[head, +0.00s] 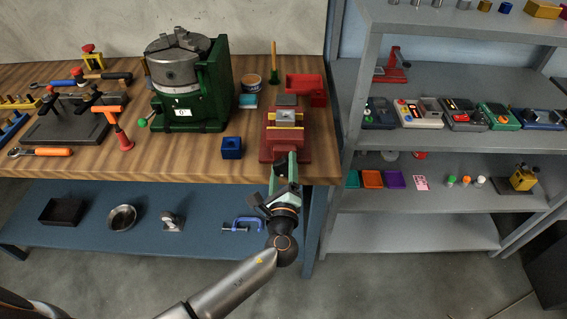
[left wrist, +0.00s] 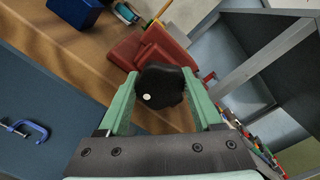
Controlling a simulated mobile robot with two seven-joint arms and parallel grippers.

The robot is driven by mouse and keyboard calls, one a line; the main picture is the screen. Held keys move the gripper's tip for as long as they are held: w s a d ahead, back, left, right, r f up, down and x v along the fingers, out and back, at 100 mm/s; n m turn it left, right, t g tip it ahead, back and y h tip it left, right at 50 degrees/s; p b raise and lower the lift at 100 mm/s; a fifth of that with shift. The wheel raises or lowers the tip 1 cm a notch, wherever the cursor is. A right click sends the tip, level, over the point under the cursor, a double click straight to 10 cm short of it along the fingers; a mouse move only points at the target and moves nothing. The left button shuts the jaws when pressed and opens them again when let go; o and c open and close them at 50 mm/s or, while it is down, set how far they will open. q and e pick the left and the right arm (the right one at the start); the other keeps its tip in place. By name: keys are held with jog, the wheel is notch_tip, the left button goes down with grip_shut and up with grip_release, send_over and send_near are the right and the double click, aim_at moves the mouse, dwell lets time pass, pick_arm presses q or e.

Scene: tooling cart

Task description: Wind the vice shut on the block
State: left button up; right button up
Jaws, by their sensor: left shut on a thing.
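The red vice (head: 282,146) stands at the right front end of the wooden bench. A grey metal block (head: 286,115) sits between its yellow-edged jaws; I cannot tell whether both jaws touch it. My left gripper (head: 286,166) reaches up to the vice's front from below. In the left wrist view its green fingers (left wrist: 163,98) are shut on a black lobed handwheel (left wrist: 160,86) with a white dot. The red vice body (left wrist: 160,45) shows behind the handwheel. In the head view the handwheel is hidden by the gripper. My right gripper is not in view.
A blue block with a hole (head: 231,148) stands left of the vice. A green machine with a round chuck (head: 178,62) is further left. A grey shelf unit (head: 440,140) stands close on the right. A blue clamp (head: 242,225) lies on the lower shelf.

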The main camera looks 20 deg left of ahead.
pick_arm(q)
jog(key=shift+s+d+f+m+p, duration=0.1)
jog(key=shift+m+p, duration=0.25)
jog(key=shift+m, duration=0.5)
jog(key=shift+s+f+m+p, duration=0.1)
jog(key=shift+m+p, duration=0.25)
jog(key=shift+m, duration=0.5)
jog(key=o, duration=1.4)
jog(key=shift+w+r, duration=0.1)
jog(key=shift+r, duration=0.05)
